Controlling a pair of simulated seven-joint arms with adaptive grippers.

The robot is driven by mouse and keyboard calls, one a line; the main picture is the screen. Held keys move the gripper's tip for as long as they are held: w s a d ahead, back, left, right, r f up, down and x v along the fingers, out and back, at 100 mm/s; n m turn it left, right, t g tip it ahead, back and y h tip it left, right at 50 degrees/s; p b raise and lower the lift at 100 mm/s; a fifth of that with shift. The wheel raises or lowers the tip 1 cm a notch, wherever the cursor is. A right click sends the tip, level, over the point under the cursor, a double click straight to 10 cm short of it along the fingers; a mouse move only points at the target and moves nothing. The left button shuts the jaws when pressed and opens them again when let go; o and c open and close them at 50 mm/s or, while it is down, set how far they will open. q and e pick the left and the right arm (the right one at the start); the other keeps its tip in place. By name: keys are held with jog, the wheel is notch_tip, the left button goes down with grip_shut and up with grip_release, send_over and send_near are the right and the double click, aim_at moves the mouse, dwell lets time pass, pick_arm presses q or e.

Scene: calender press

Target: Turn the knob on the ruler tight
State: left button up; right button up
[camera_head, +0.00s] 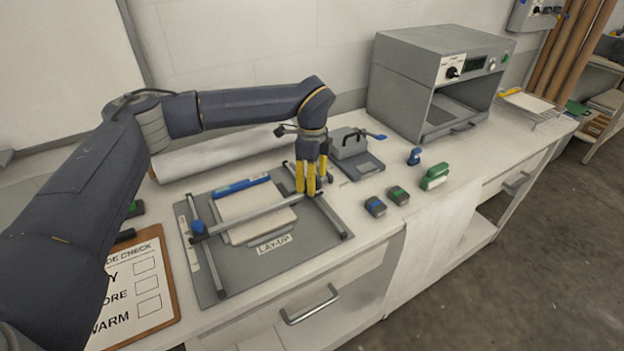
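A metal ruler bar (245,216) lies across the grey lay-up board (262,262), over a pale stack of sheets (250,203). Its left end has a blue knob (198,227) on the left rail. My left gripper (311,190) points straight down at the bar's right end, by the right rail. Its yellow fingers cover that end, so any knob there is hidden. I cannot tell whether the fingers touch or grip anything. My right gripper is not in view.
A clipboard checklist (140,290) lies at the left front. A small grey press (352,148) stands behind the gripper, with a large grey oven (420,75) beyond. Small blue and green items, including a green stapler-like tool (435,178), sit right. A white roll (200,158) lies behind the board.

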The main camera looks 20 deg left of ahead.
pick_arm(q)
jog(key=shift+o, duration=0.2)
grip_shut()
dwell(0.3)
